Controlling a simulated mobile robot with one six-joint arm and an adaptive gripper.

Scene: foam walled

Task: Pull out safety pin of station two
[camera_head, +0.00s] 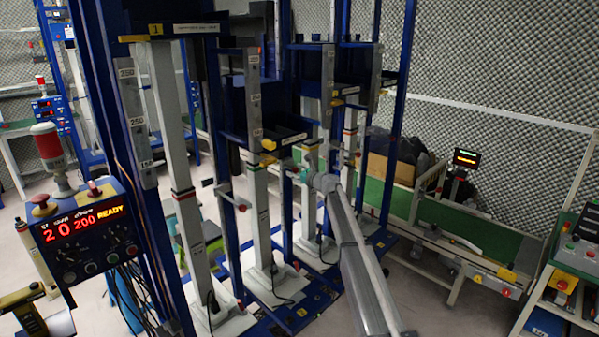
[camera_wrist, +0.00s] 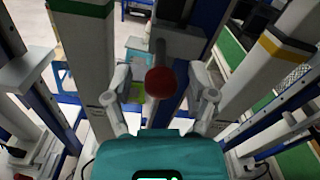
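A red ball-shaped knob (camera_wrist: 161,82) on a grey rod is in the middle of the wrist view. It appears to be a safety pin's handle; no station number shows there. My gripper (camera_wrist: 162,84) is open, one finger on each side of the knob, with visible gaps. In the head view my gripper (camera_head: 300,174) is between the second and third pale columns from the left, near their coloured bands. The second column (camera_head: 260,215) stands below a small yellow label whose number I cannot read. The knob between my fingers is hard to make out in the head view.
Pale columns and blue uprights crowd both sides of my gripper. Another red knob (camera_head: 242,208) sticks out at the second column's left. A control box (camera_head: 85,235) reading READY stands at the left. A green conveyor (camera_head: 470,225) lies at the right.

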